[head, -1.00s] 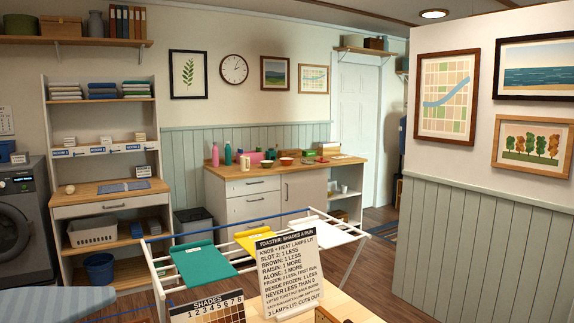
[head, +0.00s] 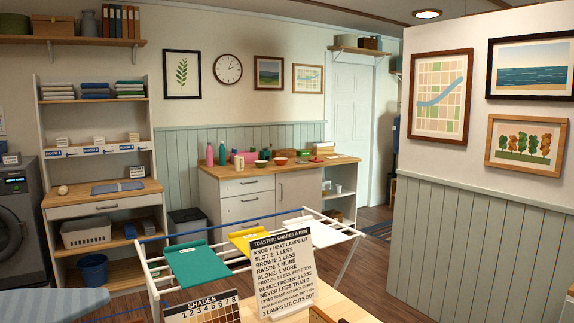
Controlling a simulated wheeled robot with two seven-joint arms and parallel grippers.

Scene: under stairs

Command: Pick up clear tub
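I cannot make out a clear tub in the head view. Several small items, too small to tell apart surely, stand on the wooden-topped counter (head: 330,168) at the back, among them a pink bottle (head: 210,155), a green bottle (head: 222,154) and a few bowls such as a red one (head: 281,161). Neither of my grippers is in view.
A drying rack (head: 350,235) with green, yellow and white cloths stands ahead. Close in front, a wooden table (head: 345,308) bears a toaster sign (head: 281,275) and a shades chart (head: 207,307). Shelves (head: 100,190) and a washer (head: 18,225) stand left; a partition wall (head: 460,215) stands right.

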